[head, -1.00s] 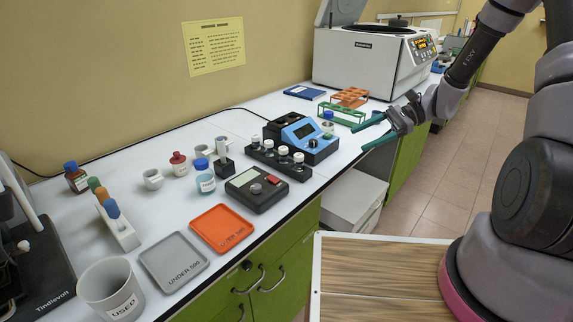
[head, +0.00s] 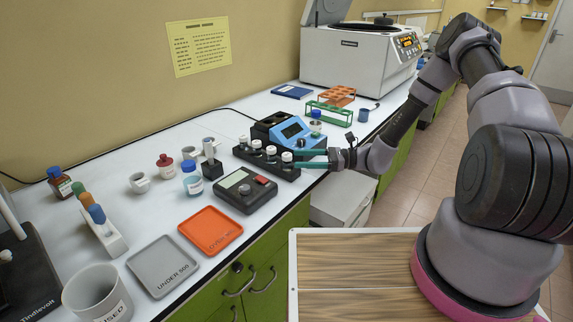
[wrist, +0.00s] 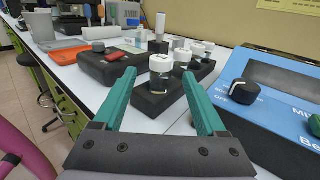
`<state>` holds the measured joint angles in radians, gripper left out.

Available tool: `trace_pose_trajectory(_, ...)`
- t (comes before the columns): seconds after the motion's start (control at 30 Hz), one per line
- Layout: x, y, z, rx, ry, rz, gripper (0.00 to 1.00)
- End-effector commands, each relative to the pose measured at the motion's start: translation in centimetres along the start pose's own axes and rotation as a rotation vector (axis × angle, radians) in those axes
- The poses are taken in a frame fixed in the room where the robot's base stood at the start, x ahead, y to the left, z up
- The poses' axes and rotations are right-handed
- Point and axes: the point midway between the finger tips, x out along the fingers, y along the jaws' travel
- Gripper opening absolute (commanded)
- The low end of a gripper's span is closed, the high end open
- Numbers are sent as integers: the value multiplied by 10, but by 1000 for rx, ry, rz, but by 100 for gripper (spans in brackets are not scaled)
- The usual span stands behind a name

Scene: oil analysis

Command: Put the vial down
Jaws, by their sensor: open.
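A small clear vial with a white cap (head: 287,157) stands upright at the right end of a black rack (head: 264,160) holding several such vials. In the wrist view the nearest vial (wrist: 160,66) shows between and beyond my green fingertips, upright in the black rack (wrist: 158,97). My gripper (head: 300,159) is open and empty, low at the rack's right end, with its fingers pointing at this vial. It also shows in the wrist view (wrist: 159,72). I cannot tell whether the tips reach around the vial; no contact is visible.
A blue instrument (head: 301,133) stands close behind the rack, near my fingers. A black meter (head: 240,190) lies in front of it. Orange (head: 211,231) and grey (head: 160,268) trays lie to the left. A green rack (head: 330,114) stands behind. The bench front edge is close.

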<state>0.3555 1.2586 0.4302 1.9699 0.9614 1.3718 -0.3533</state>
Motion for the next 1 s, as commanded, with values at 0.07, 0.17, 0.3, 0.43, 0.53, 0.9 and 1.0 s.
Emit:
trace_pose_trajectory(0.07, 6, 0, 1, 0, 0, 2, 74)
trace_pose_trajectory(0.17, 20, 1, 4, 0, 0, 4, 74)
trace_pose_trajectory(0.3, 41, 0, 6, 0, -1, 3, 74)
trace_pose_trajectory(0.43, 52, 0, 6, 0, 1, 2, 74)
trace_pose_trajectory(0.53, 54, -1, 6, 0, 1, 0, 74)
trace_pose_trajectory(0.9, 53, -1, 6, 0, 1, 1, 0)
trace_pose_trajectory(1.0, 53, -1, 6, 0, 1, 1, 0)
